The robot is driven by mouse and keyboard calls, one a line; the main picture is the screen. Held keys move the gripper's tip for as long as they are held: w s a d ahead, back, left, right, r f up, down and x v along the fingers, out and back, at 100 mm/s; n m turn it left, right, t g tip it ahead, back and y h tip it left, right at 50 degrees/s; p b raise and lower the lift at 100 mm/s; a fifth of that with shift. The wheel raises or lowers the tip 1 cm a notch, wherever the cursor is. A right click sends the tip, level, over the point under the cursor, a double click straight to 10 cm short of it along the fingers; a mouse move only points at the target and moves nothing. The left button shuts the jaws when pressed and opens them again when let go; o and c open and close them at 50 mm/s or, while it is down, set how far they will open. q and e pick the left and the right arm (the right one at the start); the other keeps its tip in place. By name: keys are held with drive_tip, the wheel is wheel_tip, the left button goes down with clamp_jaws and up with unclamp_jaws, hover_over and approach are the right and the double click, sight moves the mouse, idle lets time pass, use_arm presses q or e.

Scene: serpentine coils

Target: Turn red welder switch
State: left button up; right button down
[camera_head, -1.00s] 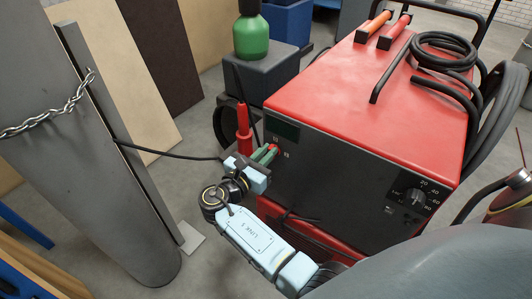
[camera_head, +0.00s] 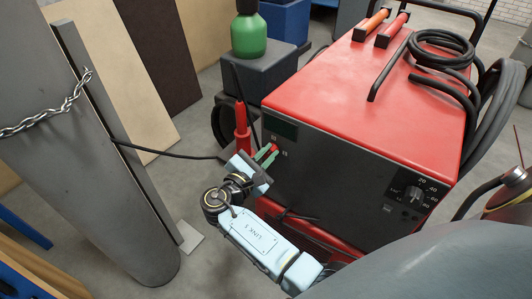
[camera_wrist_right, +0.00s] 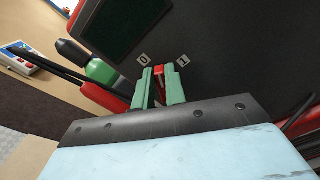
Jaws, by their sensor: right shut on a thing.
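The red welder (camera_head: 335,95) stands in the middle of the head view, its dark front panel (camera_head: 330,180) facing me. The small red switch (camera_head: 274,148) is at the panel's left side. My right gripper (camera_head: 268,155) has green fingers closed on it. In the right wrist view the red switch (camera_wrist_right: 160,71) shows between the two fingers, just below and between the "0" label (camera_wrist_right: 142,60) and the "1" label (camera_wrist_right: 183,61). The fingers hide part of it, so its exact setting is unclear. My left gripper is not in view.
A dial (camera_head: 413,193) sits at the panel's right. A green bottle (camera_head: 249,35) stands on a grey box behind. A large grey cylinder (camera_head: 100,190) with a chain (camera_head: 60,115) is at the left. Black cable (camera_head: 445,50) lies coiled on the welder.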

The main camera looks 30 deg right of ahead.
drive_tip(key=shift+s+f+m, duration=0.1)
drive_tip(key=shift+f+m, duration=0.05)
drive_tip(key=shift+m, duration=0.35)
drive_tip(key=shift+f+m, duration=0.1)
drive_tip(key=shift+m, duration=0.3)
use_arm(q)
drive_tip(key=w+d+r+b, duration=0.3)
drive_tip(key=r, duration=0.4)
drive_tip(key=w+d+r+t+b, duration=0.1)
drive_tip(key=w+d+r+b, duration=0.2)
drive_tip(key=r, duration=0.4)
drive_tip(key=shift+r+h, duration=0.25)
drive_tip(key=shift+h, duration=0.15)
use_arm(e)
drive_tip(key=shift+s+d+f+m, duration=0.1)
drive_tip(key=shift+f+m, duration=0.1)
drive_tip(key=shift+m, duration=1.5)
drive_tip(key=shift+s+a+f+m, duration=0.15)
drive_tip(key=shift+f+m, duration=0.1)
drive_tip(key=shift+m, duration=1.45)
drive_tip(key=shift+s+d+f+m, duration=0.1)
drive_tip(key=shift+d+f+m, duration=0.1)
drive_tip(key=shift+m, duration=1.5)
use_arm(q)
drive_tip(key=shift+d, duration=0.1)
use_arm(e)
drive_tip(key=c, duration=1.4)
unclamp_jaws()
drive_tip(key=shift+c, duration=0.2)
